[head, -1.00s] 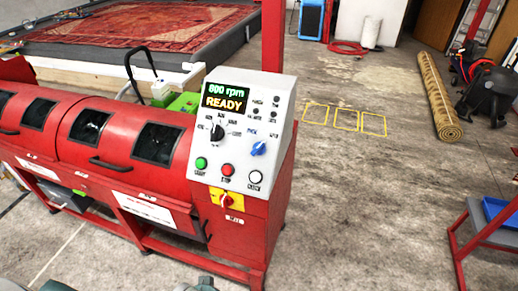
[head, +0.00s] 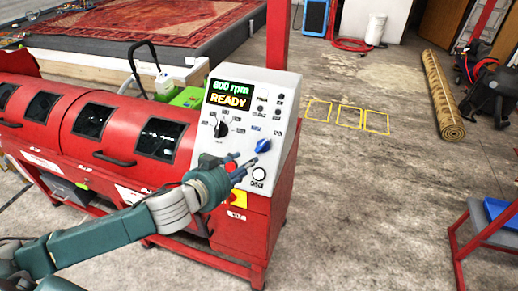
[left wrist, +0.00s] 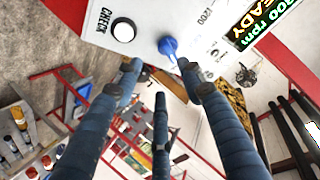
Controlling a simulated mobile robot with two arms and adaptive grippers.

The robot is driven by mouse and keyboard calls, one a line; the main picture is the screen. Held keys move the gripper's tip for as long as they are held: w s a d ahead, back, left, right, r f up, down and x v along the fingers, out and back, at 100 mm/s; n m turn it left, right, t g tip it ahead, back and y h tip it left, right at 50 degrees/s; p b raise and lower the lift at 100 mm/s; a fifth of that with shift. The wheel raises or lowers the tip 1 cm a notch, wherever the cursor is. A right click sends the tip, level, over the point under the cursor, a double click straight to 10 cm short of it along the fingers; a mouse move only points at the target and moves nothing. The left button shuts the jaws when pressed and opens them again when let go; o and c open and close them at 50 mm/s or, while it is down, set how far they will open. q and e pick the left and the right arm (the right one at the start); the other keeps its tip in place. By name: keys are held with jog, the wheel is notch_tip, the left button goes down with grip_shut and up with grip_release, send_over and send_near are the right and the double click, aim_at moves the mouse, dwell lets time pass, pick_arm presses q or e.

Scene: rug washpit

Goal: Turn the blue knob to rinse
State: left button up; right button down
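The blue knob (head: 262,145) is on the sloped white control panel (head: 284,98) of a red machine, below the display. In the left wrist view the knob (left wrist: 168,46) shows just beyond the fingertips. I cannot clearly read which label its pointer meets. My left gripper (head: 250,160) is in front of the panel, just below and left of the knob. In the left wrist view its fingers (left wrist: 160,70) are spread with nothing between them. They look close to the knob, but contact cannot be told. My right gripper is not in view.
The panel also holds a lit display (head: 229,94) reading READY, a black knob (head: 221,129) and a white check button (head: 259,174). My left arm covers the lower buttons partly. A rolled rug (head: 440,95) lies at right, beyond clear concrete floor.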

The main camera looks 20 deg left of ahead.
aim_at(261, 147)
pick_arm(q)
jog(key=p+x, duration=0.1)
jog(key=x, duration=0.2)
jog(key=r+p+x, duration=0.1)
jog(key=x, duration=0.2)
jog(key=p+x, duration=0.1)
jog(key=x, duration=0.2)
jog(key=shift+w+a, duration=0.1)
jog(key=shift+w, duration=0.6)
jog(key=shift+w+f, duration=0.2)
jog(key=shift+w, duration=0.3)
jog(key=shift+c, duration=0.7)
grip_shut()
